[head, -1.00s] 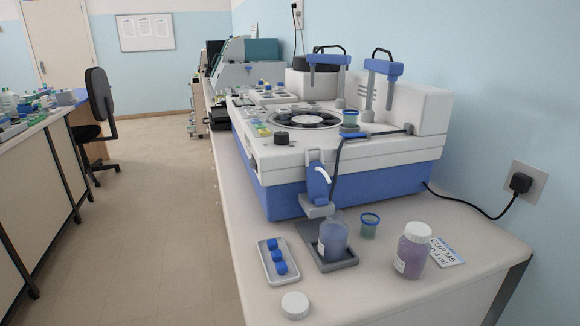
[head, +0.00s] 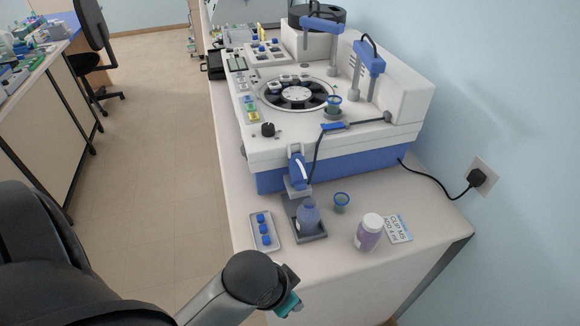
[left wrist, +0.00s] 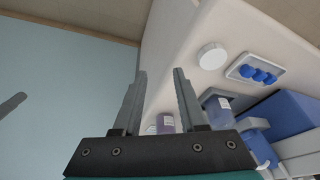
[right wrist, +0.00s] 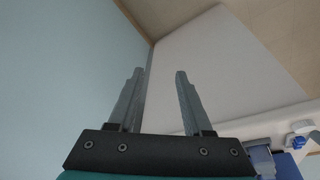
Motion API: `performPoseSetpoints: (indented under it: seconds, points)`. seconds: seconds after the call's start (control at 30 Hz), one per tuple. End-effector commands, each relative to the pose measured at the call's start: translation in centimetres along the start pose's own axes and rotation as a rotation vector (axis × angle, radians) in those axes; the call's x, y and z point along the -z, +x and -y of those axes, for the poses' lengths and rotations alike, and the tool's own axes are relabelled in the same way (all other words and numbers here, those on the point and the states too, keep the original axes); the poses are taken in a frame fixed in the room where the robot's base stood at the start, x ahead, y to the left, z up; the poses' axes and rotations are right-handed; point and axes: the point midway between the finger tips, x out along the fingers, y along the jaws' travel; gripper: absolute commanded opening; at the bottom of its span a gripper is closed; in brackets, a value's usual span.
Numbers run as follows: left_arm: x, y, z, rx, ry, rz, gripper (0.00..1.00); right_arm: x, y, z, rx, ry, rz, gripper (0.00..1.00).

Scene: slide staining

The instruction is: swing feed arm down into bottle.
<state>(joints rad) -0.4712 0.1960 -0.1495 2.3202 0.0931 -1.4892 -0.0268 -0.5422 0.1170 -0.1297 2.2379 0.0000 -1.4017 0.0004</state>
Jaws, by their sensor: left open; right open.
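The blue feed arm (head: 298,170) stands raised at the machine's front, on a grey bracket, with a dark tube behind it. The bottle (head: 308,218) stands open in a grey holder below and in front of it. The bottle (left wrist: 218,108) and a blue part, likely the feed arm (left wrist: 260,146), also show in the left wrist view. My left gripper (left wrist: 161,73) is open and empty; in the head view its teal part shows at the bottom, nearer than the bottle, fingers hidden. My right gripper (right wrist: 160,72) is open and empty, outside the head view.
A tray of blue caps (head: 264,232) lies left of the bottle. A small blue-rimmed cup (head: 341,202), a capped purple bottle (head: 369,233) and a label card (head: 398,228) lie right. A white cap (left wrist: 212,56) lies on the counter. The staining machine (head: 350,160) fills the back.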

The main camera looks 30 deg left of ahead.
Motion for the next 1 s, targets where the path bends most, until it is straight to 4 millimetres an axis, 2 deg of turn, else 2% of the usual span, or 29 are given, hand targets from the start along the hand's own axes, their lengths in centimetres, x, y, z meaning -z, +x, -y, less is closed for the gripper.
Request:
performPoseSetpoints:
  seconds: [0.03, 0.13, 0.27, 0.47, 0.6, 0.77, 0.9, 1.0]
  points:
    - [1.5, -2.3, 0.2, -0.005, 0.031, -0.017, 0.41, 0.4, -1.4, 0.0, 0.001, 0.0, 0.003, 0.5]
    - [4.4, -4.8, 0.6, -0.03, 0.125, -0.047, 0.41, 0.3, -1.4, 0.1, 0.003, 0.0, 0.016, 0.5]
    - [7.3, -5.2, 1.5, -0.06, 0.258, -0.066, 0.41, -1.0, 2.3, 0.3, 0.007, -0.003, 0.038, 0.5]
    - [11.4, -5.3, 4.6, -0.076, 0.422, -0.073, 0.41, -4.6, 8.8, 0.7, 0.012, -0.01, 0.072, 0.5]
    - [14.3, -6.4, 8.1, -0.07, 0.503, -0.063, 0.41, -8.1, 12.8, 0.9, 0.015, -0.015, 0.097, 0.5]
    - [17.4, -9.0, 12.9, -0.05, 0.551, -0.054, 0.41, -12.8, 16.3, 1.1, 0.019, -0.022, 0.128, 0.5]
    - [19.8, -12.3, 17.4, -0.03, 0.553, -0.056, 0.41, -17.2, 18.4, 1.3, 0.021, -0.028, 0.153, 0.5]
    - [21.1, -15.0, 20.3, -0.018, 0.538, -0.067, 0.41, -20.0, 19.3, 1.3, 0.023, -0.032, 0.167, 0.5]
